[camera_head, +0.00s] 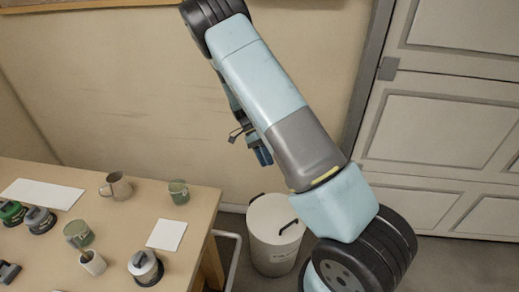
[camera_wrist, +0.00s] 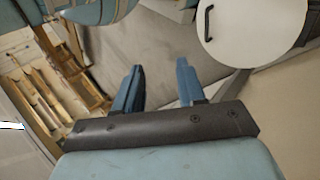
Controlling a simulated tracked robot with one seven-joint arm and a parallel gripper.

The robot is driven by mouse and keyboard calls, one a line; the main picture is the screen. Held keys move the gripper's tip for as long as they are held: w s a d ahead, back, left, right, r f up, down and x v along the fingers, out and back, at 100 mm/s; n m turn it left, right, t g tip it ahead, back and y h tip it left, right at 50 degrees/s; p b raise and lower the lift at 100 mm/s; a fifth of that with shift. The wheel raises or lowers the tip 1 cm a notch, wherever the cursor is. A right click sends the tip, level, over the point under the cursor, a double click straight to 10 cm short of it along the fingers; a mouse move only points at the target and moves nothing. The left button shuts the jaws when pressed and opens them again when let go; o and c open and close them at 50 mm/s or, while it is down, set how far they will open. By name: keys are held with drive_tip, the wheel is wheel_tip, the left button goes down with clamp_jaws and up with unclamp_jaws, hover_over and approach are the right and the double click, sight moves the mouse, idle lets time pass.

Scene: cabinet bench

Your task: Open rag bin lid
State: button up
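The rag bin (camera_head: 274,250) is a pale round bin standing on the floor between the bench and the door. Its flat round lid (camera_head: 266,212) is shut, with a dark bar handle (camera_head: 289,227) on top. In the wrist view the white lid (camera_wrist: 245,35) shows at the upper right, with its handle (camera_wrist: 208,22) near its left edge. My gripper (camera_head: 264,157) hangs above the bin and slightly to its left, clear of it. In the wrist view my gripper's two blue fingers (camera_wrist: 158,75) are apart with nothing between them. My arm hides part of the area right of the bin.
A wooden bench (camera_head: 120,230) stands left of the bin, with mugs, paper sheets and jars on it. A pale rail (camera_head: 232,255) runs between bench and bin. A panelled door (camera_head: 440,120) stands at the right, and a plain wall lies behind.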

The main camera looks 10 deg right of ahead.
drive_tip(key=shift+r, duration=0.1)
drive_tip(key=s+d+r+n+t+y, duration=0.1)
drive_tip(key=s+r+n+t+y, duration=0.2)
drive_tip(key=r, duration=1)
drive_tip(key=s+d+r+n+t+y, duration=0.1)
drive_tip(key=s+r+n+t, duration=0.3)
drive_tip(key=r, duration=1)
drive_tip(key=s+d+r+n+t, duration=0.1)
drive_tip(key=s+r+n+t, duration=0.2)
drive_tip(key=s+r, duration=0.3)
drive_tip(key=s+r+n+t, duration=0.3)
drive_tip(key=s+r, duration=0.2)
drive_tip(key=s, duration=0.8)
drive_tip(key=shift+s+d+r+n+t+h, duration=0.3)
drive_tip(key=shift+s+d+r+h, duration=0.05)
drive_tip(key=shift+h, duration=0.05)
drive_tip(key=shift+w, duration=0.1)
